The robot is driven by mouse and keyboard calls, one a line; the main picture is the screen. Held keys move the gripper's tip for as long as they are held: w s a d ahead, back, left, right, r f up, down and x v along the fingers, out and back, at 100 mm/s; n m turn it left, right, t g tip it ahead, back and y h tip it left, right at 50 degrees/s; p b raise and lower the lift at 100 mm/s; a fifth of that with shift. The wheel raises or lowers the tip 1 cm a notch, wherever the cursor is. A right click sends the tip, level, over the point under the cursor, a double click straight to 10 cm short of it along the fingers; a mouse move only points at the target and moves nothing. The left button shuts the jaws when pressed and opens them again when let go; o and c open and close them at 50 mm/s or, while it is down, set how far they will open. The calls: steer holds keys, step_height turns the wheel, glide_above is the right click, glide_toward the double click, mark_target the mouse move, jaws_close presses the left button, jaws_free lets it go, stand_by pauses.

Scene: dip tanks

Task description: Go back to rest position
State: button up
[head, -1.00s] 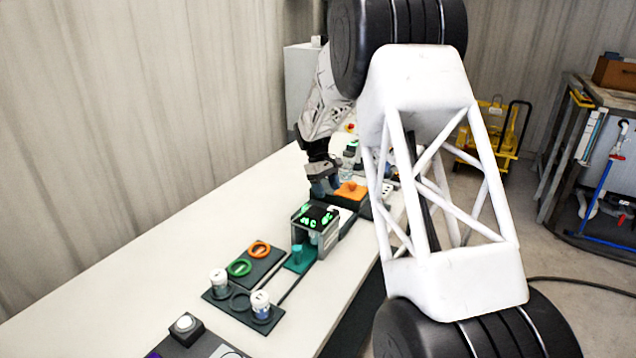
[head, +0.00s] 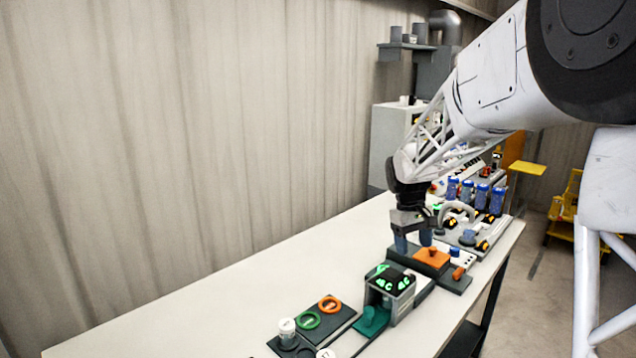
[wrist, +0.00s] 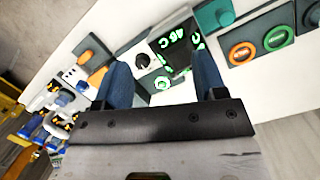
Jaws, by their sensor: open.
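My gripper (head: 414,245) is open, with its fingers pointing down over the white table (head: 240,262). In the head view it hangs just left of an orange block (head: 432,257) on a dark base. In the wrist view my two blue fingers (wrist: 162,88) are spread apart, with nothing held between them. Beyond them a black device with green lit digits (wrist: 178,48) shows; it also stands in front of the gripper in the head view (head: 390,283).
A dark plate with a green ring (head: 308,320) and an orange ring (head: 330,304) lies nearer. Several blue bottles (head: 467,192) stand behind the gripper. The table's left side is clear.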

steer(key=s+a+r+m+t, duration=0.1)
steer(key=s+a+m+t, duration=0.1)
steer(key=s, duration=1.7)
steer(key=s+a+r+m+t+y, duration=0.1)
steer(key=s+a+m+t, duration=0.1)
steer(key=s, duration=1.8)
steer(key=shift+a+r, duration=0.2)
steer(key=shift+a, duration=0.55)
